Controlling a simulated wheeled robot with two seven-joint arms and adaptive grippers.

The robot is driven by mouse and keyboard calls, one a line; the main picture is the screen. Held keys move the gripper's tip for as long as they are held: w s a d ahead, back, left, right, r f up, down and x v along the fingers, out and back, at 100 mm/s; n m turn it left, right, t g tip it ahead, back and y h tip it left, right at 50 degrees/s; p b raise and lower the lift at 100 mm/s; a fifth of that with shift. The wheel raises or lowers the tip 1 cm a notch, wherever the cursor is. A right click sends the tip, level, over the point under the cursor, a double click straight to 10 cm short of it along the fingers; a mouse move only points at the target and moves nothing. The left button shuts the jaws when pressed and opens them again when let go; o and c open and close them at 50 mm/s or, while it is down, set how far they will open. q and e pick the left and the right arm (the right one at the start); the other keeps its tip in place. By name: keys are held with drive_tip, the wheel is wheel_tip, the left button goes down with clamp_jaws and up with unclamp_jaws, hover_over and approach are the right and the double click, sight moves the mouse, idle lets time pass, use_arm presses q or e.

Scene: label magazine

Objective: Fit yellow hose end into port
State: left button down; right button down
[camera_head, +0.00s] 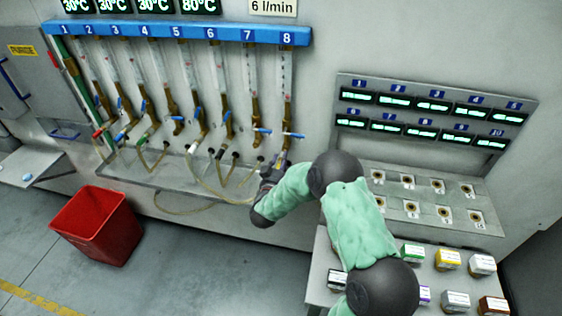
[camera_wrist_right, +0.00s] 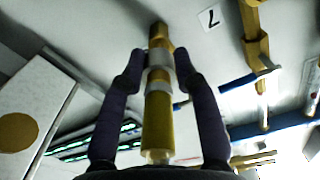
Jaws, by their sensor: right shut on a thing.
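My right gripper (camera_head: 274,170) is at the wall below the tube numbered 8, with the arm coming in from the lower right. In the right wrist view its two dark fingers (camera_wrist_right: 160,68) are shut on the yellow hose end (camera_wrist_right: 157,122), which has pale grey collars. A brass fitting (camera_wrist_right: 158,36) lies straight in line beyond the fingertips. I cannot tell whether the hose end is seated in it or only close to it. A pale yellow hose (camera_head: 225,197) loops from the left toward the gripper. My left gripper is not in view.
Numbered glass tubes with brass fittings and coloured valve handles hang from a blue rail (camera_head: 180,32). A metal tray (camera_head: 150,178) runs below them. A red bin (camera_head: 98,225) stands on the floor at left. A display panel (camera_head: 432,112) and label boxes are at right.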

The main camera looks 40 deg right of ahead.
drive_tip(key=shift+b+x, duration=0.5)
drive_tip(key=shift+x, duration=0.65)
idle(0.5)
drive_tip(key=c, duration=0.8)
unclamp_jaws()
drive_tip(key=shift+c, duration=0.2)
drive_tip(key=v, duration=1.2)
drive_tip(key=shift+w, duration=0.1)
